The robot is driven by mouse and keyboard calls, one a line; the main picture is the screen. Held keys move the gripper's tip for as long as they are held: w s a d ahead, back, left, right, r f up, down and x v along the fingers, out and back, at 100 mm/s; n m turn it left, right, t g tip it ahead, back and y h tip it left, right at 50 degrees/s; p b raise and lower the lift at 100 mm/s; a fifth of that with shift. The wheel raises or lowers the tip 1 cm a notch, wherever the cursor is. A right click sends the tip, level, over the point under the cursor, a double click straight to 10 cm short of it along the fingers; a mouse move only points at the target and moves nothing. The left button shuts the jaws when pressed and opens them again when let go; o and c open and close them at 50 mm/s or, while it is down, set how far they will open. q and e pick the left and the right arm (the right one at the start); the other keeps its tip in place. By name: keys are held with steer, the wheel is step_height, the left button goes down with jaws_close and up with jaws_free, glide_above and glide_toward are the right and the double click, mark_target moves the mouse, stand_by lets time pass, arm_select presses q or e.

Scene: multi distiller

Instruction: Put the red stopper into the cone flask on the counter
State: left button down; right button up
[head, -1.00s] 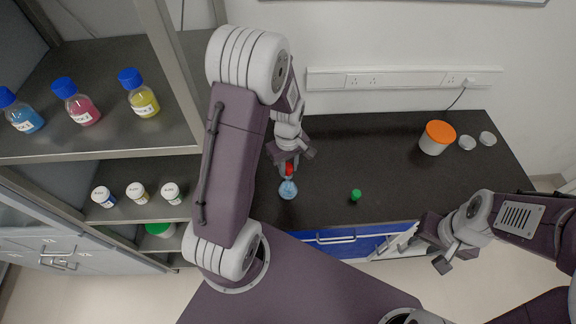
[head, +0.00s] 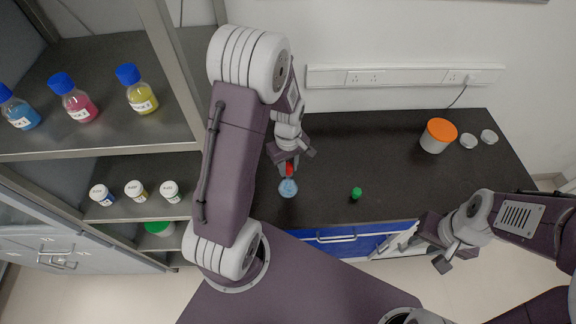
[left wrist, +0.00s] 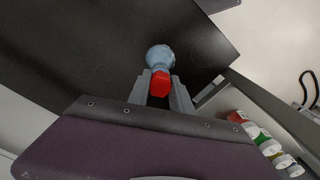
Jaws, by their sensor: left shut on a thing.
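The red stopper (head: 289,170) is between the fingers of my left gripper (head: 287,166), which is shut on it. The cone flask (head: 288,188) with pale blue content stands on the dark counter, right by the stopper. In the left wrist view the red stopper (left wrist: 160,84) shows between the fingertips, with the blue flask (left wrist: 160,57) just beyond it. I cannot tell whether the stopper touches or enters the flask's mouth. My right gripper (head: 432,249) hangs in front of the counter's edge, empty, its fingers apart.
A small green-capped item (head: 356,193) stands on the counter to the right of the flask. A white tub with an orange lid (head: 438,136) and two small white dishes stand at the back right. A shelf with several bottles (head: 140,97) is at the left.

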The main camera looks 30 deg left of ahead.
arm_select(q)
steer(key=shift+f, duration=0.3)
steer(key=c, duration=1.1)
jaws_free()
steer(key=shift+r, duration=0.1)
step_height(320, 180, up, 9)
steer(key=shift+r+b, duration=0.1)
steer(key=shift+b, duration=0.3)
steer(key=shift+s+d+f+m+t+b, duration=0.2)
steer(key=shift+s+d+f+m+b, duration=0.5)
steer(key=shift+s+m, duration=0.95)
steer(key=shift+s+d+f+m+t+b, duration=0.25)
steer(key=shift+s+d+f+m, duration=0.8)
steer(key=shift+m, duration=1.1)
steer(key=shift+s+d+f+m+t+b, duration=0.15)
steer(key=shift+s+d+f+m+b, duration=0.65)
steer(key=shift+s+m, duration=0.85)
